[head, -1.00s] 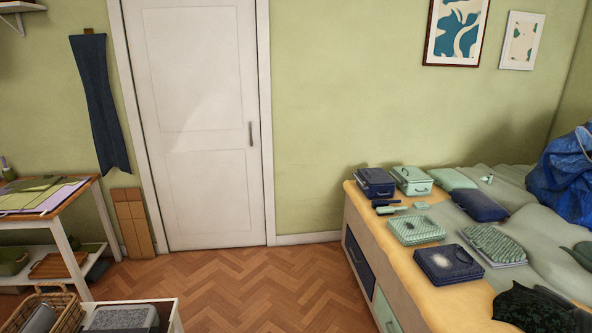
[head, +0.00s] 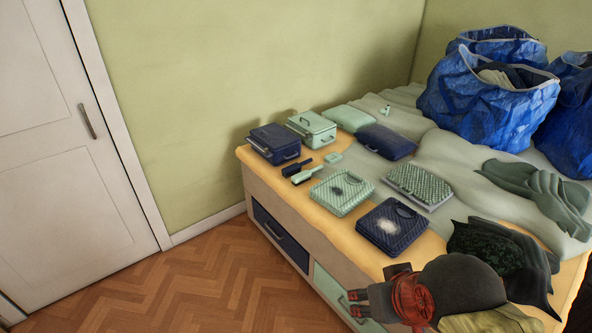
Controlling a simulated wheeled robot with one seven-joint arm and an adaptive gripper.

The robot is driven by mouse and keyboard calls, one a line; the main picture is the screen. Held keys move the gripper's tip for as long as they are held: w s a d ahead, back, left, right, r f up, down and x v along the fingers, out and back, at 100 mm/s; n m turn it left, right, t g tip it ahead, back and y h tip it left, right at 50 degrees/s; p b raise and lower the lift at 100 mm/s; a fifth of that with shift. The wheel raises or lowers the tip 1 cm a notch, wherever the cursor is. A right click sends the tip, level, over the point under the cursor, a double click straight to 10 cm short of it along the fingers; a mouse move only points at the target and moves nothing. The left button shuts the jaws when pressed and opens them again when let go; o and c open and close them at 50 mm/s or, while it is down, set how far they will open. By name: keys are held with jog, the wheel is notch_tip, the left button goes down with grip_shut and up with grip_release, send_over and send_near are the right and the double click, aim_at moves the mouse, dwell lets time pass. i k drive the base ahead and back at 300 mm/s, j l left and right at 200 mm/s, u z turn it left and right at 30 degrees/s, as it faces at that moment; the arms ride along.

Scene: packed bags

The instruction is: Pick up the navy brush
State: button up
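The navy brush (head: 297,168) lies on the bed's tan front edge, in front of the navy case and beside a mint brush (head: 305,175). My gripper (head: 376,287) shows at the bottom of the head view, in front of the bed's side and well apart from the brush. Its fingers point left and look spread, with nothing between them.
A navy case (head: 274,143) and a mint case (head: 312,128) stand behind the brushes. A mint woven case (head: 341,191) and a navy quilted case (head: 391,227) lie nearer my arm. Blue bags (head: 485,100) stand at the back right. The floor (head: 190,285) at left is clear.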

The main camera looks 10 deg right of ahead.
aim_at(290, 170)
jog(key=i+j+z, duration=0.15)
jog(key=i+j, duration=0.35)
jog(key=i, duration=0.4)
jog(key=i+j+z, duration=0.2)
jog(key=i+j, duration=0.35)
jog(key=i, duration=0.35)
jog(key=i+j+z, duration=0.15)
jog(key=i+j, duration=0.6)
jog(key=i, duration=0.1)
